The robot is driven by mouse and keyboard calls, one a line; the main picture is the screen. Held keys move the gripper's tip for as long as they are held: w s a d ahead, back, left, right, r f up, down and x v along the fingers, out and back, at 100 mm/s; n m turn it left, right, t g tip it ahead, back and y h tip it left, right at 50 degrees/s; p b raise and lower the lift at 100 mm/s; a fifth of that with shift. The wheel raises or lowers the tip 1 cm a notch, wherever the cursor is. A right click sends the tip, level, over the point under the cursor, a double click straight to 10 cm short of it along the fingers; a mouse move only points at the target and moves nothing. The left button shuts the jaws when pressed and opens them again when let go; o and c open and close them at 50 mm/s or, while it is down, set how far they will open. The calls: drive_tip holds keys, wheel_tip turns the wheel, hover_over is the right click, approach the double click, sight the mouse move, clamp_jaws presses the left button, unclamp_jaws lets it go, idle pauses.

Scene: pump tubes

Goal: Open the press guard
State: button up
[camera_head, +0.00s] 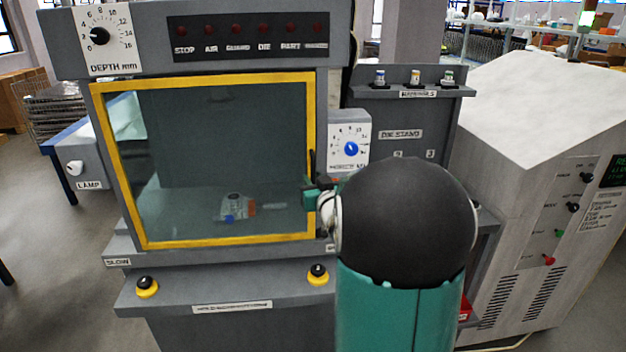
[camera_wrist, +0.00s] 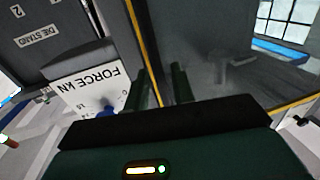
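The press guard (camera_head: 212,83) is a clear panel in a yellow frame across the front of the grey press, and it looks closed. A dark upright handle (camera_head: 312,163) shows at its right edge. My gripper (camera_head: 312,193) is at that edge, by the lower part of the handle; my arm hides part of this area. In the wrist view, my gripper's two dark green fingers (camera_wrist: 162,88) are apart, with the guard's yellow edge (camera_wrist: 143,40) running down between them. I cannot make out the handle there, or whether the fingers touch it.
A force dial (camera_head: 350,140) sits just right of the guard; it also shows in the wrist view (camera_wrist: 92,90). Two yellow-ringed black buttons (camera_head: 147,287) are on the lower ledge. A die stand (camera_head: 400,115) and a large white cabinet (camera_head: 530,130) stand to the right. Floor shows at left.

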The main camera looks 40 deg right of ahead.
drive_tip(key=shift+w+d, duration=0.1)
drive_tip(key=shift+w, duration=0.25)
clamp_jaws()
